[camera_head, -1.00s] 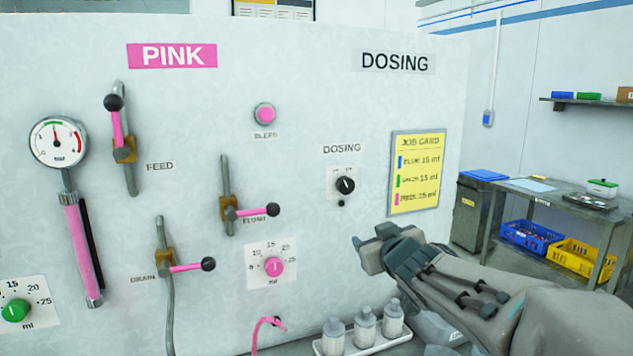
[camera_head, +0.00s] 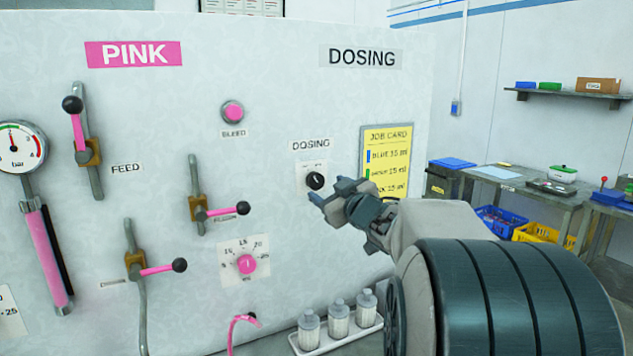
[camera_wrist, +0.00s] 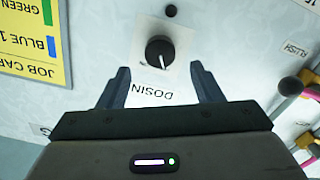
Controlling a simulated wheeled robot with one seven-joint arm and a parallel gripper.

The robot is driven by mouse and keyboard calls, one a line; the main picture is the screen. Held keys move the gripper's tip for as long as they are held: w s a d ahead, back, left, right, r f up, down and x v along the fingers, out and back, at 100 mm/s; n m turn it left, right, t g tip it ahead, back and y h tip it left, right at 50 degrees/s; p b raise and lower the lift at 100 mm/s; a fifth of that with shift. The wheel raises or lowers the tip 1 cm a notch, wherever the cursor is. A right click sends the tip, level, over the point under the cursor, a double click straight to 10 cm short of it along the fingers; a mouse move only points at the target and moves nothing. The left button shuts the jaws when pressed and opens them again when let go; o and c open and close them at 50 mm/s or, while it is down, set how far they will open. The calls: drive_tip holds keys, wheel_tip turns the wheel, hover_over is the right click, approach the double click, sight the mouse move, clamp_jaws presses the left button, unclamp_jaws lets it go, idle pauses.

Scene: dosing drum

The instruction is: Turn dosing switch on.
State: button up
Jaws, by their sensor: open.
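The dosing switch (camera_head: 315,181) is a black rotary knob on a small white plate on the panel, under the DOSING label (camera_head: 310,145). In the wrist view the knob (camera_wrist: 159,53) shows upside down, with a white pointer mark on it. My gripper (camera_head: 327,190) is open and empty, just right of and below the knob in the head view. In the wrist view the two fingertips (camera_wrist: 160,72) stand on either side of the knob's lower edge. I cannot tell how far the fingers are from the panel.
The yellow job card (camera_head: 386,150) is on the panel right of the knob. The pink flush lever (camera_head: 222,212) and dose dial (camera_head: 246,264) are to the left. A tray with white bottles (camera_head: 338,322) stands below. The panel around the knob is flat.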

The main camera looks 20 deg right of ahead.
sight(317, 182)
drive_tip(key=shift+w+a+p, duration=0.1)
drive_tip(key=shift+w+p, duration=0.35)
drive_tip(key=shift+w, duration=2.5)
drive_tip(key=shift+c, duration=0.2)
drive_tip(key=c, duration=0.9)
